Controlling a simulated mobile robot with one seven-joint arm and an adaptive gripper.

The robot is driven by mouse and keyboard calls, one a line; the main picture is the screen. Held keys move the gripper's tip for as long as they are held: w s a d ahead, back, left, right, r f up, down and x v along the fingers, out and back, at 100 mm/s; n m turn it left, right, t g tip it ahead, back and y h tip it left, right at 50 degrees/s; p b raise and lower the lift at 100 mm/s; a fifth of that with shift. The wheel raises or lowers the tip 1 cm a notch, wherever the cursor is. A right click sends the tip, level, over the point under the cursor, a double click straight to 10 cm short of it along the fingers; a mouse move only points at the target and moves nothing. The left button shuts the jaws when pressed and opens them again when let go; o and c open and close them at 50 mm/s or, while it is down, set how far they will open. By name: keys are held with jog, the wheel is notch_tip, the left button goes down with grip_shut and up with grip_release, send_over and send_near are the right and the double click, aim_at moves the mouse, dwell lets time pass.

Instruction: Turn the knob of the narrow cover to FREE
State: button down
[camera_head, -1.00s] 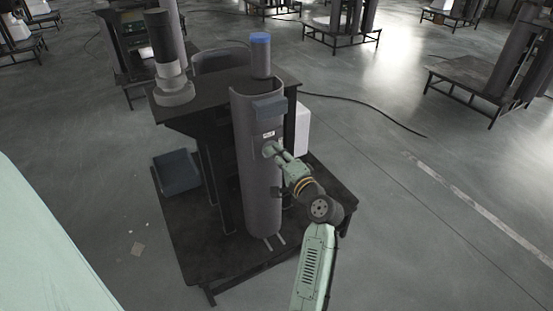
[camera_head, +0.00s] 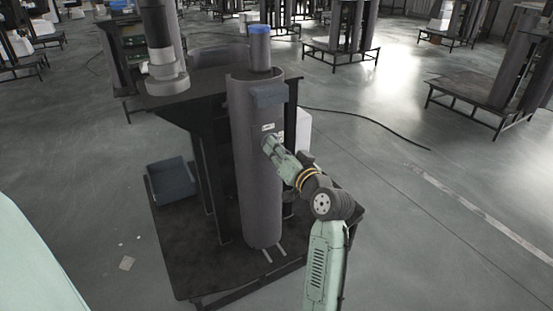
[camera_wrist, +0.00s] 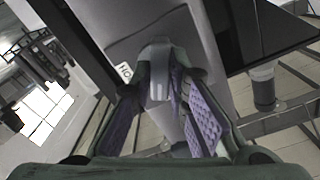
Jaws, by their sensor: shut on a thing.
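The narrow cover (camera_head: 254,190) is a tall, curved grey shell standing upright on the dark stand in the head view. It also fills the upper middle of the wrist view (camera_wrist: 190,45). My gripper (camera_head: 268,146) is at its front, just below a small white label (camera_head: 268,127). In the wrist view my purple-padded fingers (camera_wrist: 160,92) are shut on a grey knob (camera_wrist: 158,72) on the cover. The label (camera_wrist: 124,72) shows there partly, with its lettering cut off. In the head view my gripper hides the knob, and its setting cannot be read.
A blue-capped cylinder (camera_head: 260,47) rises behind the cover's top. A grey column (camera_head: 163,45) stands left on the dark upper plate. A blue-grey bin (camera_head: 171,180) sits on the lower platform (camera_head: 190,260). A cable (camera_head: 375,126) lies on the floor; open floor is to the right.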

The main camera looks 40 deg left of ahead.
jog(key=shift+f+n+b, duration=0.1)
jog(key=shift+n+b, duration=2.1)
jog(key=shift+n, duration=0.4)
jog(key=c, duration=1.6)
grip_release()
jog(key=shift+o, duration=0.2)
jog(key=v, duration=1.2)
